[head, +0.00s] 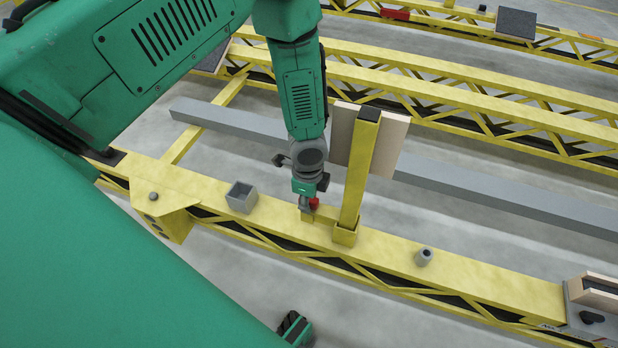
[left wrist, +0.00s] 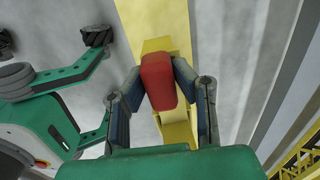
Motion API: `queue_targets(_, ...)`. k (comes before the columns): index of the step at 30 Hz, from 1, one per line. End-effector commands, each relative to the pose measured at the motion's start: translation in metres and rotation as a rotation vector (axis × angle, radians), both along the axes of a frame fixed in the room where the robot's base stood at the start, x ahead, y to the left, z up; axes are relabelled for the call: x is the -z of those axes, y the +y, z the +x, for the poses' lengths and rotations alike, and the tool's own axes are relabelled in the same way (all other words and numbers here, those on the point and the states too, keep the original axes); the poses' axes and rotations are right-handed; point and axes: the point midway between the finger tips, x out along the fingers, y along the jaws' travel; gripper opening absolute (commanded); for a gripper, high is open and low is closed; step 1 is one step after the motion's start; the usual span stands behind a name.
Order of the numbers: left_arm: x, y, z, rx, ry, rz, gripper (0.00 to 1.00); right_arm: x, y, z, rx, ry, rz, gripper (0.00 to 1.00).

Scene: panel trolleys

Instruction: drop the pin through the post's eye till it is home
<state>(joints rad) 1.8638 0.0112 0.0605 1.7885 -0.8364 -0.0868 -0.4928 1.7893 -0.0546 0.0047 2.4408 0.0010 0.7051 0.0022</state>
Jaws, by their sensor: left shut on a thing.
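My left gripper (head: 309,200) is shut on the red pin (head: 314,203), just above the yellow trolley beam. In the left wrist view, the gripper (left wrist: 158,85) has its two fingers on either side of the red pin (left wrist: 158,78); only the red part shows. The yellow post (head: 357,175) with a dark cap stands upright in a square yellow socket (head: 345,235), right of the gripper. A small yellow block (head: 307,215) shows directly under the gripper. I cannot make out the eye, nor whether the pin's lower end is in it. My right gripper is not in view.
On the beam (head: 465,276) are an open grey box (head: 241,197) to the left and a small grey tube (head: 424,257) to the right. A pale panel (head: 393,140) stands behind the post. A long grey bar (head: 500,200) lies beyond the beam.

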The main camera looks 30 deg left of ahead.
Motion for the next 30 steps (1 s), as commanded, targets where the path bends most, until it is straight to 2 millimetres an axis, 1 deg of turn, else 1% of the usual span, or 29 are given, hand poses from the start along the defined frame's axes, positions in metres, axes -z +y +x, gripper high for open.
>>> queue_targets(2, 0.003, -0.001, 0.0, 0.0, 0.0, -0.001, 0.0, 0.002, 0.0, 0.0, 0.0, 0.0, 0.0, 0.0)
queue_targets(3, 0.003, -0.001, 0.0, 0.0, 0.0, -0.002, 0.26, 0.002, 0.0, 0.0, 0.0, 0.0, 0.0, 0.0)
queue_targets(5, 0.003, -0.001, 0.0, 0.0, 0.0, -0.002, 0.47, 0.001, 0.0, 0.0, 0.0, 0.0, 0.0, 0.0)
queue_targets(14, 0.003, -0.001, 0.0, 0.001, 0.0, -0.001, 0.47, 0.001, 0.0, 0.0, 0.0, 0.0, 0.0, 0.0)
queue_targets(17, 0.0, -0.001, 0.0, 0.001, 0.0, -0.001, 0.47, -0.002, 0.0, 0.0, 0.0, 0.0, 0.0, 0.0)
queue_targets(30, -0.035, -0.001, 0.0, 0.001, 0.0, -0.001, 0.47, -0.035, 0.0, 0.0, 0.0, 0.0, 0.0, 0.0)
